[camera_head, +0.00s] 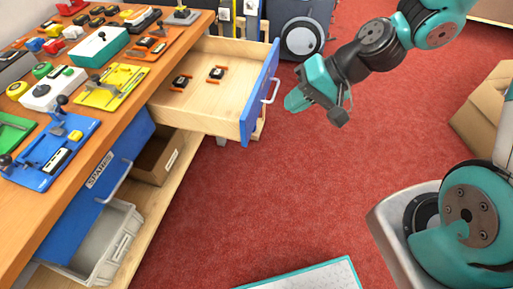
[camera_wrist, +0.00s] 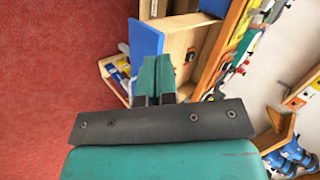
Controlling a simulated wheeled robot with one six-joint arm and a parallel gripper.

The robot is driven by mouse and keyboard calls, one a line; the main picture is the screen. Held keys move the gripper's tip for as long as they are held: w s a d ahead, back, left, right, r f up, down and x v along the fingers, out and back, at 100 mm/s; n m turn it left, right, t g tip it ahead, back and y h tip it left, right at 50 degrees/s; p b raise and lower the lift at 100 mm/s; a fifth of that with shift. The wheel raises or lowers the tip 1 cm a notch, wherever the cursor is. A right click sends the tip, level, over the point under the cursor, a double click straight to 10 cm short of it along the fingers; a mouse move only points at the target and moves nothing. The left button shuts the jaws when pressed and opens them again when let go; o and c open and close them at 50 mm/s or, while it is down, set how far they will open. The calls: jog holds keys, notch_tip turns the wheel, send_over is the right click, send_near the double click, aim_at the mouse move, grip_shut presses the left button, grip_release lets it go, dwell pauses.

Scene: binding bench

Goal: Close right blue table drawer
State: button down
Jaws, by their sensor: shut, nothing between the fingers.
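The right blue drawer (camera_head: 262,92) is pulled well out from under the bench in the head view. Its wooden tray holds two small black and orange parts (camera_head: 181,82), (camera_head: 217,73). A pale bar handle (camera_head: 271,90) is on its blue front. My gripper (camera_head: 294,101) is shut and empty. It is in front of the drawer front, to its right in the picture, with a gap of red floor showing between them. In the wrist view my closed teal fingers (camera_wrist: 155,68) point toward the blue drawer front (camera_wrist: 146,37), partly covering it.
The wooden bench top (camera_head: 140,82) carries several coloured fixtures. A second blue drawer front (camera_head: 95,190), labelled SPARES, is at the left. A grey bin (camera_head: 118,245) and cardboard box (camera_head: 158,158) sit on the lower shelf. Open red carpet (camera_head: 240,210) lies in front; a carton (camera_head: 483,110) stands right.

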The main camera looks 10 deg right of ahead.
jog(key=w+d+f+m+t+b, duration=0.1)
jog(key=d+f+m+b, duration=0.1)
jog(key=f, duration=0.3)
jog(key=w+d+f+m+t+b, duration=0.1)
jog(key=w+d+f+m, duration=0.1)
jog(key=f, duration=0.4)
send_near(248, 134)
jog(key=x, duration=0.5)
jog(key=shift+s+a+f, duration=0.15)
jog(key=shift+s+f, duration=0.05)
jog(key=shift+f, duration=0.1)
jog(key=shift+w+a, duration=0.3)
jog(key=shift+a, duration=0.15)
